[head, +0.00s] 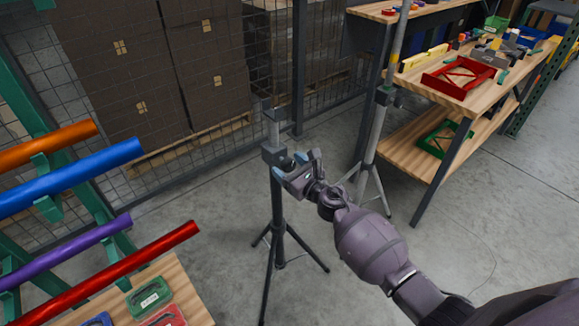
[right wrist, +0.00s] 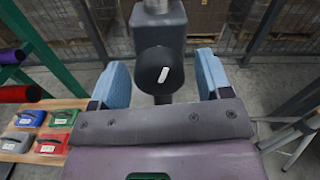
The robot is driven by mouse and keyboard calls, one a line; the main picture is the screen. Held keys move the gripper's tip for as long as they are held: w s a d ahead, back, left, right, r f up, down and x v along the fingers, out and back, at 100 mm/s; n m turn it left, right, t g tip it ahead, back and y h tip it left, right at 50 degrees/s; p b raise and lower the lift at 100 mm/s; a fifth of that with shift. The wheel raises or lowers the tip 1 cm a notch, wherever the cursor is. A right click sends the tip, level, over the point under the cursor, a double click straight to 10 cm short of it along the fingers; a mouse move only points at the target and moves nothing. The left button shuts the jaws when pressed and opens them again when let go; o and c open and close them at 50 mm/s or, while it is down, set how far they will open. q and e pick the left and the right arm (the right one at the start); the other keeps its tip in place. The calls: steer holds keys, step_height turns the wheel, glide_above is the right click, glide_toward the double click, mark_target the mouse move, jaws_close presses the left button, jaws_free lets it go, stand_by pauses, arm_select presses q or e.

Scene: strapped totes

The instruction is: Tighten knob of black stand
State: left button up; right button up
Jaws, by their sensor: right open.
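The black stand (head: 277,205) stands upright on spread tripod legs in the middle of the head view. Its dark collar (right wrist: 169,27) shows at the top of the right wrist view. The round black knob (right wrist: 159,70) with a white mark faces the camera there. My right gripper (head: 296,164) is at the height of the stand's collar, on its right side. In the right wrist view its two blue fingertips (right wrist: 161,78) are open, one on each side of the knob, with gaps to both. My left gripper is out of view.
A grey stand (head: 373,140) is just behind my right arm, beside a wooden workbench (head: 470,82) with red and green frames. Coloured tubes on a green rack (head: 70,178) and a table of small cases (head: 190,290) are at left. Wire fencing and stacked boxes stand behind.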

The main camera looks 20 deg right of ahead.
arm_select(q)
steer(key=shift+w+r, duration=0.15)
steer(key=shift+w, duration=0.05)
arm_select(e)
steer(key=shift+c, duration=0.6)
steer(key=c, duration=0.8)
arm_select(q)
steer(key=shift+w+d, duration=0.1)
